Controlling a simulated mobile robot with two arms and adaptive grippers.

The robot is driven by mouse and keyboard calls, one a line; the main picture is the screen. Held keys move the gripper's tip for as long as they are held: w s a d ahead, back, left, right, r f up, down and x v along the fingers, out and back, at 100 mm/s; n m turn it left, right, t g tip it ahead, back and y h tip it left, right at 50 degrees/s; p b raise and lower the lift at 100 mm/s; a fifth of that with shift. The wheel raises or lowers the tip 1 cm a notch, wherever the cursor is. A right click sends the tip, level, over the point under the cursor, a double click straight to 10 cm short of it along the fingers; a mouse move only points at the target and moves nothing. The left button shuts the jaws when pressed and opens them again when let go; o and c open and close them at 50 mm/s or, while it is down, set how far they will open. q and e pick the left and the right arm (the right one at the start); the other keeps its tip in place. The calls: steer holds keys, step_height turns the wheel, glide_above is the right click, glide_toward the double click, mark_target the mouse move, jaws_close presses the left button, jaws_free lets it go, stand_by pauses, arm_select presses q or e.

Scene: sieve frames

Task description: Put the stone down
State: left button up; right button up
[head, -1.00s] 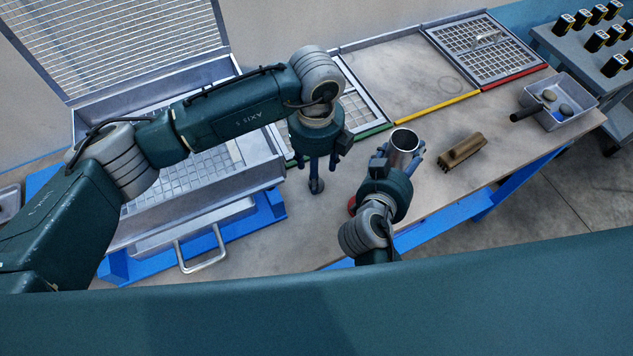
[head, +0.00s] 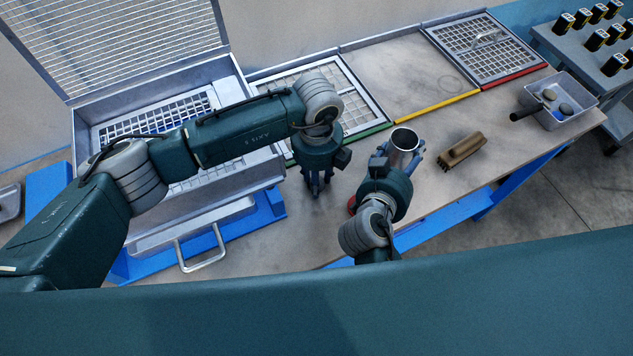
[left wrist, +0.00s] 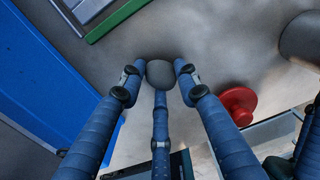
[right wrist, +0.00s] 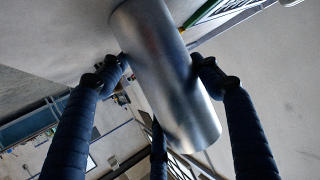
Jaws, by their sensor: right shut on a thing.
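The dark grey stone (left wrist: 160,73) shows in the left wrist view between the fingertips of my left gripper (left wrist: 157,78). The fingers stand apart around it with narrow gaps at the sides, so the gripper looks open. The stone appears to be at the bench top; any contact beneath it is hidden. In the head view my left gripper (head: 317,185) is low over the bench and mostly hides the stone. My right gripper (head: 398,160) is shut on a metal cylinder (head: 404,143), which also shows in the right wrist view (right wrist: 165,70).
A red round piece (left wrist: 238,105) is close to the left gripper. A brown brush (head: 462,151) lies right of the cylinder. A grey bin (head: 575,100) with stones and a dark-handled tool is at the bench's right end. The bench behind the yellow strip (head: 437,107) is clear.

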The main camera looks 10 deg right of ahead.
arm_select(q)
step_height(320, 180, up, 10)
stand_by(0.6)
stand_by(0.8)
stand_by(0.7)
steer(key=shift+a+f, duration=0.1)
steer(key=shift+f, duration=4.8)
steer(key=shift+f, duration=0.1)
steer(key=o, duration=1.3)
